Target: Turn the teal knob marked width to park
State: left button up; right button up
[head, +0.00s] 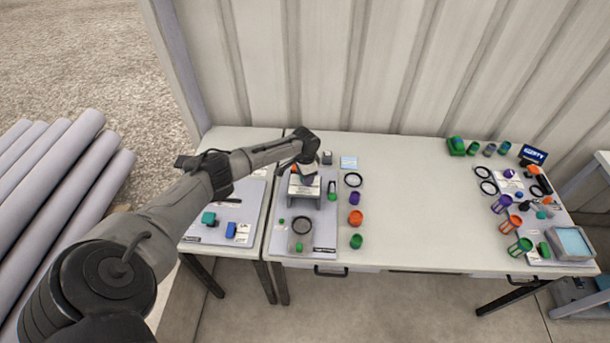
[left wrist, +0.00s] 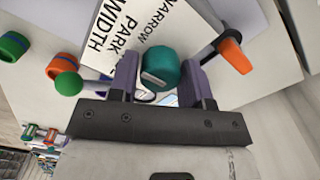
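The teal knob (left wrist: 160,67) stands on a white panel (left wrist: 112,22) printed WIDTH, PARK and NARROW in the left wrist view. A pale mark shows on the knob's near face. My left gripper (left wrist: 160,80) is at the knob, with one finger on each side of it. The fingers look open, and I cannot tell whether either one touches the knob. In the head view my left gripper (head: 307,174) is over the white raised stand (head: 303,193) on the left board, and it hides the knob there. My right gripper is not in view.
An orange lever (left wrist: 235,55) stands close beside the right finger, and a green ball handle (left wrist: 68,84) is near the left one. Purple (head: 355,198), orange (head: 355,217) and green (head: 356,241) parts line the board's right side. The table's middle (head: 430,200) is clear.

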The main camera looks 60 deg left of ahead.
pick_arm(q)
jog(key=o, duration=0.4)
jog(key=shift+c, duration=0.2)
jog(key=shift+r, duration=0.15)
notch_tip(320, 180, up, 14)
jog(key=p, duration=0.1)
jog(key=shift+f, duration=0.25)
dwell(0.5)
